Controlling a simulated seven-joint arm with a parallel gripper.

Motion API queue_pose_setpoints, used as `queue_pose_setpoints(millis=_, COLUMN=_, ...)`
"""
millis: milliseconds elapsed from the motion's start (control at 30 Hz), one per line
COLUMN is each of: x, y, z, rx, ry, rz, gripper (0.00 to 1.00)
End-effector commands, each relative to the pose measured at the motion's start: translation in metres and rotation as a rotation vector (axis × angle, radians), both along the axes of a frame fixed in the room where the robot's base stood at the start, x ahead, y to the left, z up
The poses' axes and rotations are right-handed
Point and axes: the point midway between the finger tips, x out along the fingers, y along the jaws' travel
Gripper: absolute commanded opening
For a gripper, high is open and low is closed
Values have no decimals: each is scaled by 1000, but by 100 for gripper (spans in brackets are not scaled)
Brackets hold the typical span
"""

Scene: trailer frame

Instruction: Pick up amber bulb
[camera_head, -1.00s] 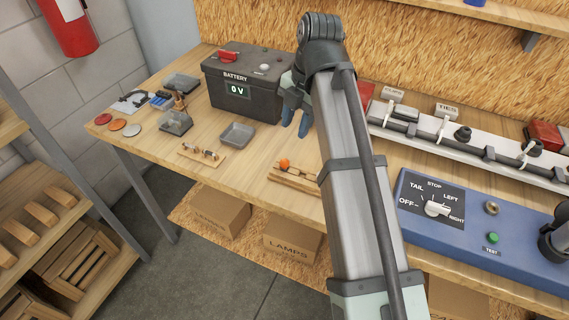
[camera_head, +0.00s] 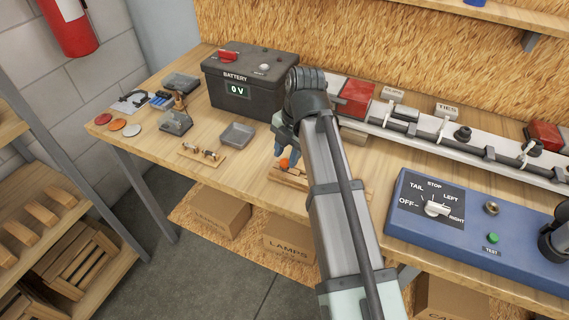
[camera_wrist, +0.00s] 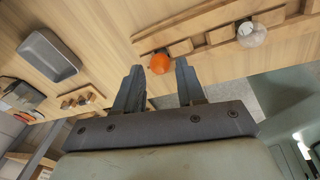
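The amber bulb (camera_head: 284,163) is a small orange ball at the left end of a wooden rack (camera_head: 290,180) near the front edge of the bench. In the wrist view the amber bulb (camera_wrist: 159,63) shows just beyond and between the two fingertips. My gripper (camera_head: 283,147) is right above and behind the bulb in the head view. In the wrist view my gripper (camera_wrist: 158,72) is open, with a gap between its fingers and nothing held. A clear bulb (camera_wrist: 251,34) sits farther along the same rack.
A grey tray (camera_head: 237,134) and a small wooden board with fittings (camera_head: 202,156) lie to the left. The battery box (camera_head: 248,84) stands behind. A blue switch panel (camera_head: 470,225) and a light bar (camera_head: 440,130) are on the right.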

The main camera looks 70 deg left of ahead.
Motion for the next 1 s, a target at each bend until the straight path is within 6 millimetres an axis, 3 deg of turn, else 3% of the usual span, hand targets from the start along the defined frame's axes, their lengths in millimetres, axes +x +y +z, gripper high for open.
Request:
queue_pose_setpoints(millis=133, x=-3, y=1, z=-18, rx=-2, ry=0, rz=0, gripper=39)
queue_pose_setpoints(millis=400, x=-3, y=2, z=-21, rx=0, ry=0, rz=0, gripper=39)
queue_pose_setpoints(millis=700, x=-3, y=1, z=-21, rx=0, ry=0, rz=0, gripper=13)
queue_pose_setpoints(millis=1000, x=-3, y=2, z=-20, rx=0, ry=0, rz=0, gripper=13)
